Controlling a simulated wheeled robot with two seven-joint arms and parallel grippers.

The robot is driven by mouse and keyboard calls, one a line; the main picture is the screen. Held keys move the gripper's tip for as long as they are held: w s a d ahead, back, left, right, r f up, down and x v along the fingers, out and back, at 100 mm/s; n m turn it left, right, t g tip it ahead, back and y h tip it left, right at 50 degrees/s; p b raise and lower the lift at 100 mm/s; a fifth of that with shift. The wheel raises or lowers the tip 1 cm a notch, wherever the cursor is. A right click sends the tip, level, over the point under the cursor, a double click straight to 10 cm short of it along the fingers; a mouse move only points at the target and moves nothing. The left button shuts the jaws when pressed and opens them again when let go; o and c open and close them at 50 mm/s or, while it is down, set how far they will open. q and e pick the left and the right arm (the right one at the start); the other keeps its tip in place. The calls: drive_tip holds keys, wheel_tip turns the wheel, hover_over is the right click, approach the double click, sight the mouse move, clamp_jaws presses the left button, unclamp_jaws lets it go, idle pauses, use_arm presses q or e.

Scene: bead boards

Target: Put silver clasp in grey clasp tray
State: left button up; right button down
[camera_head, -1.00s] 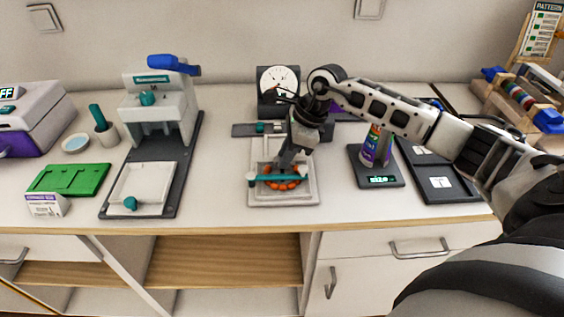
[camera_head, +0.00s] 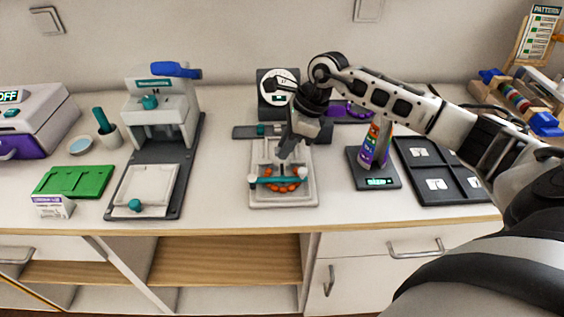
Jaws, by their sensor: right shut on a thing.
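My right gripper (camera_head: 283,156) is over the white bead board (camera_head: 309,187), pointing down, just behind the teal bar that crosses it. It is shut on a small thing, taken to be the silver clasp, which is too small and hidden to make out. Orange beads (camera_head: 288,187) lie in a curve on the board below the bar. The dark grey clasp tray (camera_head: 428,168) is at the right, with compartments holding white cards; my right arm covers part of its far right side. My left gripper is not in view.
A small scale (camera_head: 378,183) bearing a colourful bottle (camera_head: 373,148) stands between the board and the tray. A round dial (camera_head: 277,84) stands behind the board. A white press (camera_head: 160,113) and a green board (camera_head: 75,182) are at the left. Bare counter lies along the front edge.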

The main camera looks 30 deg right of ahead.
drive_tip(key=shift+r+p, duration=0.3)
drive_tip(key=shift+r, duration=0.35)
